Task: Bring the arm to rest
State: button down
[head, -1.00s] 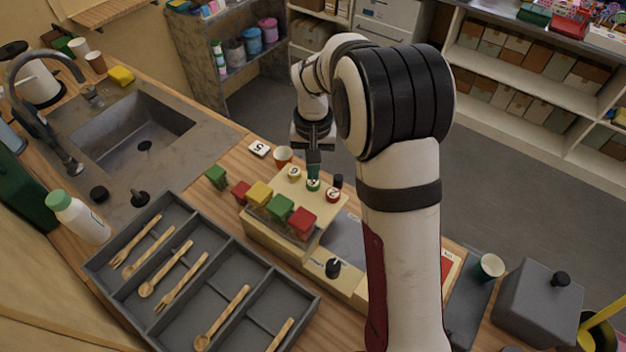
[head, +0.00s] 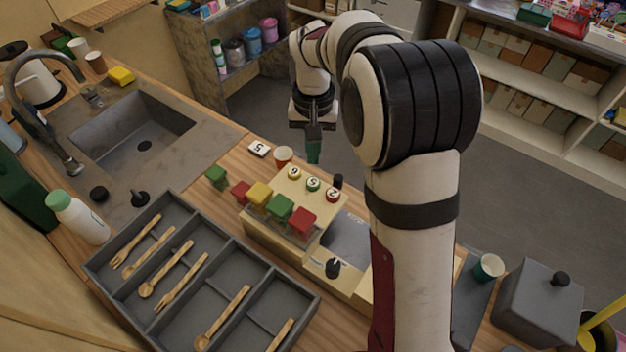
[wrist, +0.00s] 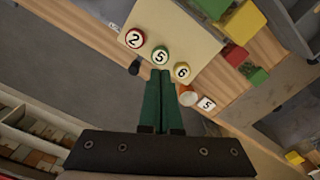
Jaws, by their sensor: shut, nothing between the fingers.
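My gripper (head: 313,150) hangs above the far edge of the counter, shut and empty, with its green fingers together. In the wrist view my gripper (wrist: 160,78) points toward the cream box (wrist: 180,28), apart from it. On top of the cream box (head: 322,186) are round numbered pieces: a yellow-rimmed 6 (head: 294,173), a green-rimmed 5 (head: 313,184) and a red-rimmed 2 (head: 333,195). My upper arm hides part of the box's right side.
Coloured blocks (head: 280,207) line the box's near side. A grey cutlery tray (head: 200,270) lies in front. An orange cup (head: 283,155) and a white tile marked 5 (head: 259,149) stand near the gripper. A grey lidded box (head: 538,303) stands at right. Open floor lies beyond the counter.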

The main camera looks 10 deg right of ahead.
jog(key=s+r+m+y, duration=0.1)
jog(key=s+r, duration=0.2)
jog(key=s, duration=0.5)
jog(key=s+r, duration=0.3)
jog(key=s, duration=0.5)
jog(key=s+a+f+m, duration=0.1)
jog(key=s+f, duration=0.1)
jog(key=s, duration=1.1)
jog(key=shift+s+a+m+y, duration=0.3)
jog(key=shift+a+y, duration=0.1)
